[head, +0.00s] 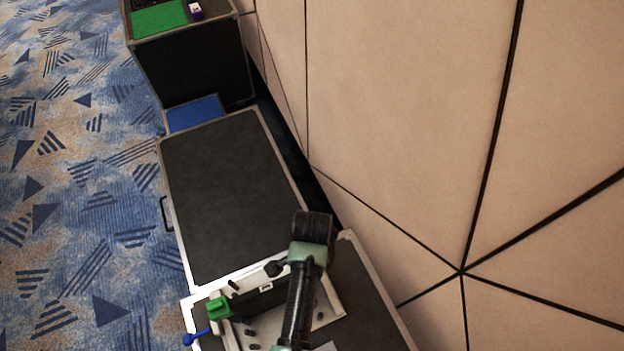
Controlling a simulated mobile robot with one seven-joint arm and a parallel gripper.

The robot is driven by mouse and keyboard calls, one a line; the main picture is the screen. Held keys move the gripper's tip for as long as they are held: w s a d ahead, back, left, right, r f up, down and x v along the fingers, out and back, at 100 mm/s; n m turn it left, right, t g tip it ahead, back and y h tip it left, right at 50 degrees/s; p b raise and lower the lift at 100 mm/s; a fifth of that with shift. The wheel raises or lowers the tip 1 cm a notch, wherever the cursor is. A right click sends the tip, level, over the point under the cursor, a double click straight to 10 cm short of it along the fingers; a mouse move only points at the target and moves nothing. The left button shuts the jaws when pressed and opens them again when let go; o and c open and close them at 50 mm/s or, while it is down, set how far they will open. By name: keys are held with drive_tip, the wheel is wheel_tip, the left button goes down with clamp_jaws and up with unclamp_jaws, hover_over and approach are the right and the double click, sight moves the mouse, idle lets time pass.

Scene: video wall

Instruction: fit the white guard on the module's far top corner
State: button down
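A pale grey-white frame-like piece (333,308), which may be the module, lies on the near case at the bottom of the head view. Its upper edge has a small dark slot, and small dark parts sit inside it. A green block (218,307) is at its left end, with a blue knobbed piece (195,338) below. My black and green arm crosses in front and hides much of the piece. I cannot make out my gripper's fingers. I cannot pick out the white guard for sure.
A dark-topped case (225,190) with a bare top stands beyond the near one. A blue box (195,113) is behind it. A taller black case (195,68) carries a green mat (158,18) and a small purple-and-white item (196,10). A panelled wall (400,120) closes the right; carpet (70,170) is open left.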

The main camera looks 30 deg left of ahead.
drive_tip(key=shift+f+b, duration=0.35)
drive_tip(key=shift+f, duration=0.15)
idle(0.5)
unclamp_jaws()
idle(0.4)
wheel_tip(320, 180, up, 6)
drive_tip(key=p, duration=0.5)
drive_tip(key=shift+f+p, duration=0.15)
drive_tip(key=shift+p, duration=0.25)
drive_tip(key=shift+r+p, duration=0.55)
drive_tip(key=shift+r, duration=0.65)
